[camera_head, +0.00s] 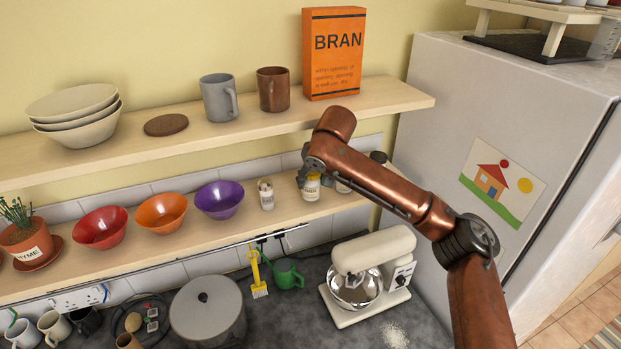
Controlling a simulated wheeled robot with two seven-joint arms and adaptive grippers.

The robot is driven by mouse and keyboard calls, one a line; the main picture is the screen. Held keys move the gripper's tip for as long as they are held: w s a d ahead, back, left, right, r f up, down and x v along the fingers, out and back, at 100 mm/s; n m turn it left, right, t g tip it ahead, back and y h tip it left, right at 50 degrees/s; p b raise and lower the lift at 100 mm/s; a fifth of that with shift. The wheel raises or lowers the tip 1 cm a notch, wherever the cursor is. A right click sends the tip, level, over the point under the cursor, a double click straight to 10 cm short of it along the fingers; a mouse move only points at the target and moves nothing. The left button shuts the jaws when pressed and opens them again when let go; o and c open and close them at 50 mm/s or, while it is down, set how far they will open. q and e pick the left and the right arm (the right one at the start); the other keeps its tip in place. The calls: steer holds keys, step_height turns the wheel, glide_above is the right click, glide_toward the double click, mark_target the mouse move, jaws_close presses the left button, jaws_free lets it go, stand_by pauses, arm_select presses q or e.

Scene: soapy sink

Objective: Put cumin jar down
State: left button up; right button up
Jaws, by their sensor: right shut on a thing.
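A small jar with a white label and yellowish contents (312,190) is at the lower wall shelf (290,214), right of a similar clear jar (266,194). I take it for the cumin jar, but its label is too small to read. My right gripper (310,180) is at the jar's upper part, shut on it. The jar looks upright; I cannot tell whether its base touches the shelf. Another jar (342,186) is partly hidden behind my right arm. My left gripper is not in view.
Red (100,228), orange (162,212) and purple (220,200) bowls line the lower shelf. The upper shelf (225,128) holds mugs, stacked bowls and a bran box (333,55). A stand mixer (370,275) and pot (207,312) stand below. A fridge (450,100) is at right.

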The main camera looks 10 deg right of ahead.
steer(key=shift+w+a+f+p, duration=0.2)
steer(key=shift+w+f+p, duration=0.25)
steer(key=shift+w, duration=0.25)
steer(key=shift+f, duration=0.25)
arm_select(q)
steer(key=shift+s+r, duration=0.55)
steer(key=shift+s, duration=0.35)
arm_select(e)
steer(key=shift+s+d, duration=0.15)
steer(key=shift+f, duration=0.15)
steer(key=o, duration=1.2)
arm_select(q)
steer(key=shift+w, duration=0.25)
